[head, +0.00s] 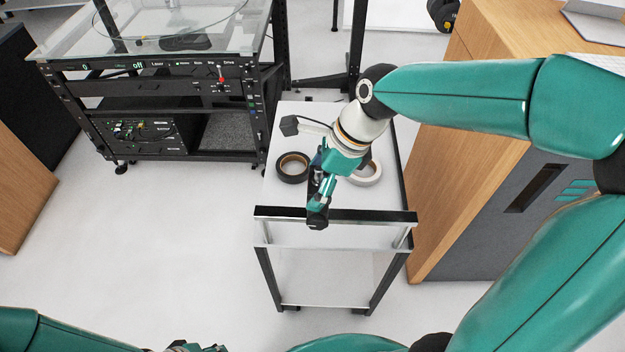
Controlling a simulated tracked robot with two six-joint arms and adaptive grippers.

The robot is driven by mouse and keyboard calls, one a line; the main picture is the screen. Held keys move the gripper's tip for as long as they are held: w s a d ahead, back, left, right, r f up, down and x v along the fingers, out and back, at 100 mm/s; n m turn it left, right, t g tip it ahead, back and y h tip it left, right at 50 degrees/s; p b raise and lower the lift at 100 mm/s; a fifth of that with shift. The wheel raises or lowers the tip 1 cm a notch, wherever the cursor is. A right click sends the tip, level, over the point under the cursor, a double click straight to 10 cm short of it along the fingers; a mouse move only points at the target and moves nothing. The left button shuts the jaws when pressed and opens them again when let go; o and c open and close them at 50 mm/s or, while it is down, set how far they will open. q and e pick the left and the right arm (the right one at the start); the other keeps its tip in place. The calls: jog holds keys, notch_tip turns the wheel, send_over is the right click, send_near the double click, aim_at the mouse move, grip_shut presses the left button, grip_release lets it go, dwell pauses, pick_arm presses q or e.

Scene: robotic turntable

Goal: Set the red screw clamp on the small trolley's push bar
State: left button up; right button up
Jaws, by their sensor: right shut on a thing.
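The small trolley (335,243) stands in the middle, its black push bar (375,216) across the near end. My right gripper (318,215) reaches down over the bar's middle and appears shut on it; its fingers hide that stretch. I see no red clamp at the gripper. A small red thing (220,76) shows on the front of the black rack at the upper left; it may be the screw clamp, but it is too small to be sure. Only the top of my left gripper (196,348) shows at the bottom edge, and its fingers are cut off.
A black tape roll (281,172) and a white roll (372,178) lie on the trolley's top. The black rack (100,86) with a glass-topped turntable stands at upper left. A wood and grey cabinet (455,190) stands close on the right. The floor left of the trolley is clear.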

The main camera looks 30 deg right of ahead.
jog(key=shift+f+b, duration=1.8)
jog(key=shift+f, duration=0.35)
jog(key=shift+f+b, duration=1.7)
jog(key=shift+f, duration=0.8)
jog(key=o, duration=1.3)
jog(key=shift+o, duration=0.2)
